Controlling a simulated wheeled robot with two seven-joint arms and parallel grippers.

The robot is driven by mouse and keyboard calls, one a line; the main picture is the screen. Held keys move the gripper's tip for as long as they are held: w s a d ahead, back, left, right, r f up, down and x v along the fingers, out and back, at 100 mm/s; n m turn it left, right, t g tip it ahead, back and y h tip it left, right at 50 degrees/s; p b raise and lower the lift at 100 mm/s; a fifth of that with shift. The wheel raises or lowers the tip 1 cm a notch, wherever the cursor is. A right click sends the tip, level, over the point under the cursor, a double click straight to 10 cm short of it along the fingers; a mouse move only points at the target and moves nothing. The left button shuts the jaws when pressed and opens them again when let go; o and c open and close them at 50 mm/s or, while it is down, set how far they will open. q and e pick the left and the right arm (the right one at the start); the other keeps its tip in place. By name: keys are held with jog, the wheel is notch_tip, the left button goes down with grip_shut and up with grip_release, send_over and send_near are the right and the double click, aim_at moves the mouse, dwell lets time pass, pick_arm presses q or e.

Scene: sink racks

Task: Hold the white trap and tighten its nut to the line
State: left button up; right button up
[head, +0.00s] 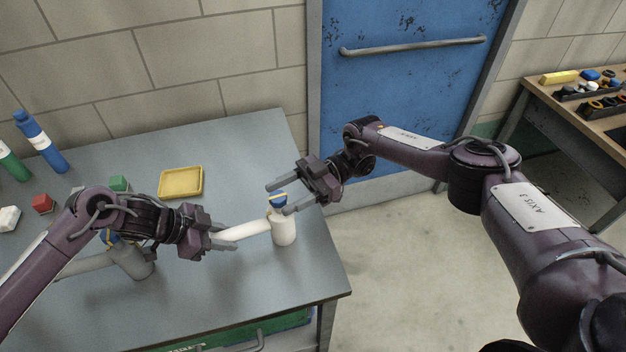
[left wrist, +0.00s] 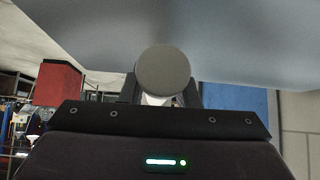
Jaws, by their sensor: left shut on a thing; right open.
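The white trap (head: 284,232) stands upright on the grey bench near its right edge, with a white side pipe (head: 245,231) running left. On its top is a blue nut (head: 278,203) with a yellow mark; the line to match cannot be made out. My left gripper (head: 228,239) is shut on the side pipe.
A second, greyer trap (head: 132,263) with a blue nut stands partly behind my left arm. A blue door (head: 400,90) stands behind the bench.

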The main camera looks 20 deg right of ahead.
pick_arm(q)
jog(key=o, duration=1)
pick_arm(e)
jog(key=v, duration=0.8)
jog(key=shift+d, duration=0.3)
pick_arm(q)
jog(key=shift+a, duration=0.1)
pick_arm(e)
jog(key=shift+w, duration=0.1)
pick_arm(q)
jog(key=v, duration=1.1)
jog(key=shift+a+r, duration=0.25)
jog(key=shift+r, duration=0.1)
